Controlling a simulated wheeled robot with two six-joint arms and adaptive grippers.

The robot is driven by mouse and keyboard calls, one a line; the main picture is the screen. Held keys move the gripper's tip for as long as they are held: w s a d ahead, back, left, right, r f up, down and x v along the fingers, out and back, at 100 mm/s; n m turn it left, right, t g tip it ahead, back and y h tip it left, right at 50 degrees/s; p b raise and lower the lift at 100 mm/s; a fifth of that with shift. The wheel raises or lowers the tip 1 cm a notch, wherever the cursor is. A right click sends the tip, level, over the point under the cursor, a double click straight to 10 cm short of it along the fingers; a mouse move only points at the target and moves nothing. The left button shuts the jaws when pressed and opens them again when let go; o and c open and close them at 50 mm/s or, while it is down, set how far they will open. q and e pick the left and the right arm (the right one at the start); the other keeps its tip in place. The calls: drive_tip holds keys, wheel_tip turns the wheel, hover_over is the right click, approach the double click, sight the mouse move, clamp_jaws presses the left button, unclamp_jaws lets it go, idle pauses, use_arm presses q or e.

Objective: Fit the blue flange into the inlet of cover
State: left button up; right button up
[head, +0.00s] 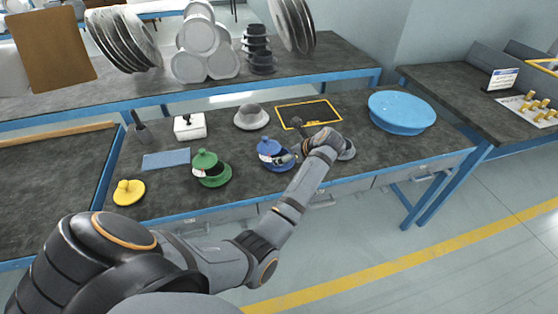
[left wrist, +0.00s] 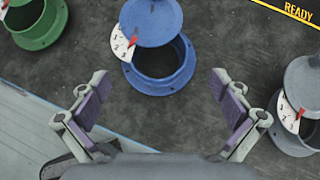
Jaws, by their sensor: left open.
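The blue flange (head: 272,154) stands on the bench, with a tilted blue round cap and a white numbered tag. It also shows at the top middle of the left wrist view (left wrist: 160,85), beyond my fingers. My left gripper (left wrist: 162,92) is open and empty, its two purple-padded fingers apart and short of the blue flange. In the head view my wrist is just right of the blue flange, and the fingers are hard to make out. A large light blue round piece (head: 402,110) lies at the bench's right; I cannot tell whether it is the cover. My right gripper is out of view.
A green flange (head: 210,172) stands left of the blue one, and a grey flange (head: 347,152) sits right, partly behind my arm. A yellow-framed black panel (head: 310,112), a grey-white ring piece (head: 251,117) and a yellow knobbed disc (head: 128,192) lie on the bench.

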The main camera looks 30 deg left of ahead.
sight(275, 156)
use_arm(q)
drive_tip(key=x, duration=0.5)
drive_tip(key=shift+a+r, duration=0.1)
drive_tip(key=shift+a, duration=0.2)
drive_tip(key=shift+s+d+r, duration=0.1)
drive_tip(key=c, duration=1.5)
